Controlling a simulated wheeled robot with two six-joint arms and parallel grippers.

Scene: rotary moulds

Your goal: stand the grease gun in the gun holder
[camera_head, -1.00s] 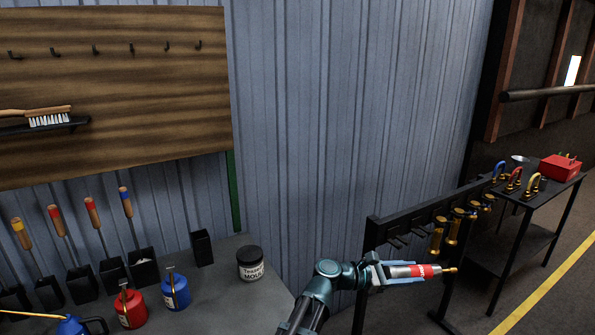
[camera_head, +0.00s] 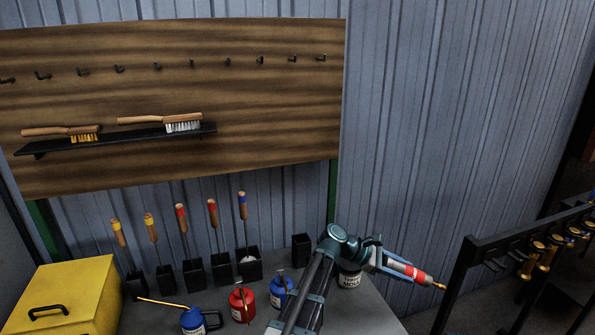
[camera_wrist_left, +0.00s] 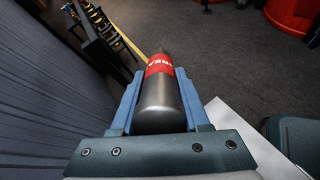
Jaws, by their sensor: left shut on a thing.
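The grease gun (camera_head: 405,269) has a silver barrel, a red band and a brass nozzle. My left gripper (camera_head: 388,263) is shut on its barrel, with the nozzle pointing right and slightly down, in the air beyond the bench's right side. In the left wrist view the grease gun (camera_wrist_left: 160,100) lies between the blue fingers of the left gripper (camera_wrist_left: 160,105), its nozzle end pointing away. A narrow, empty-looking black box at the back of the bench, which looks like the gun holder (camera_head: 302,251), stands left of the gripper. Its inside is hidden. My right gripper is out of view.
Several black boxes holding wooden-handled tools (camera_head: 195,272) line the bench back. Red (camera_head: 242,305) and blue (camera_head: 194,319) oil cans stand in front. A labelled jar (camera_head: 349,277) is partly behind my arm. A black rack (camera_head: 470,262) with brass-coloured pieces stands right.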

